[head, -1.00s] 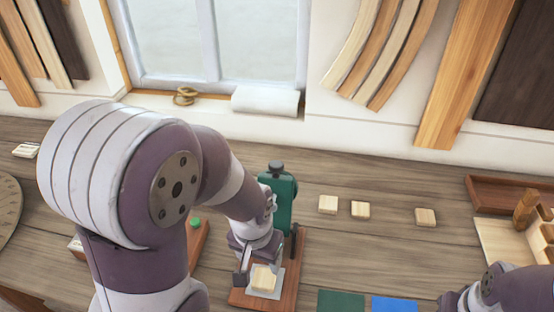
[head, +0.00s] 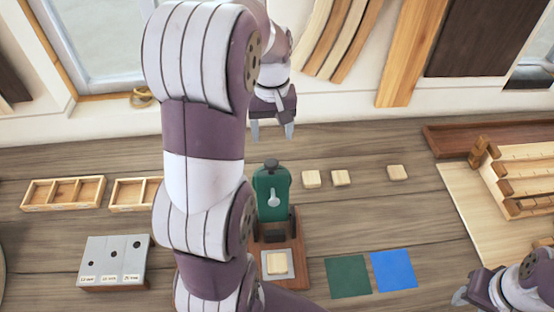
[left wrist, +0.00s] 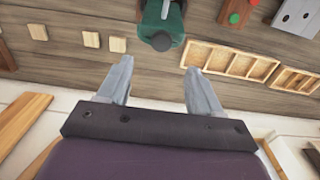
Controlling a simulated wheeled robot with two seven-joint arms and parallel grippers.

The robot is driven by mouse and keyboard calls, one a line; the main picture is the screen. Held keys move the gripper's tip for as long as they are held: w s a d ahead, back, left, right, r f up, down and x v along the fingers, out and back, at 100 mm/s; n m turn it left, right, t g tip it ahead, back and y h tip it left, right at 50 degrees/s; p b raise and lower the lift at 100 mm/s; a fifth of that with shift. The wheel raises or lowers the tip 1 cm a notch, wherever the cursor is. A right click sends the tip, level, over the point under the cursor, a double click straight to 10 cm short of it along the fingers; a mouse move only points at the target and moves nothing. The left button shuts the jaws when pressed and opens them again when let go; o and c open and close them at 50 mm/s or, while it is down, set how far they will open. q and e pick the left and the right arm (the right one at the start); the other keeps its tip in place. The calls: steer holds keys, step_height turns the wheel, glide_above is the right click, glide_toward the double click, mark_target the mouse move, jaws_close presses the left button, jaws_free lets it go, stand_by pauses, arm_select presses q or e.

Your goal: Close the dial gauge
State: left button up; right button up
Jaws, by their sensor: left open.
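The dial gauge (head: 272,192) is a green upright body with a black cap and a silver lever-like part on its front, on a brown wooden base (head: 302,284). A pale wooden block (head: 277,262) lies on the grey plate at its foot. My left gripper (head: 272,134) is open and empty, raised beyond the gauge towards the wall. In the left wrist view, the gauge's green top (left wrist: 162,28) lies past the open fingertips (left wrist: 158,72), apart from them. My right gripper (head: 468,294) shows only partly at the lower right; its jaws are unclear.
Several pale blocks (head: 340,178) lie right of the gauge. A green square (head: 347,277) and a blue square (head: 394,270) lie in front. A grey block with holes (head: 112,258) and trays (head: 62,193) are at left, a wooden rack (head: 515,185) at right. My left arm hides part of the bench.

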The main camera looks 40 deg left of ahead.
arm_select(q)
steer(key=b, duration=0.3)
glide_above(271, 162)
steer(key=f, duration=0.6)
steer(key=shift+w+d, duration=0.1)
steer(key=shift+d, duration=0.15)
steer(key=shift+a+f+p, duration=0.2)
steer(key=shift+f+p, duration=0.15)
steer(key=shift+p, duration=0.45)
steer(key=f, duration=0.2)
steer(key=shift+a+f, duration=0.2)
steer(key=shift+f, duration=0.1)
steer(key=shift+f+p, duration=0.3)
steer(key=shift+f, duration=0.05)
steer(key=shift+d+f, duration=0.1)
steer(key=shift+d, duration=0.15)
steer(key=shift+a, duration=0.1)
jaws_close()
arm_select(e)
step_height(271, 162, down, 3)
steer(key=shift+a, duration=0.15)
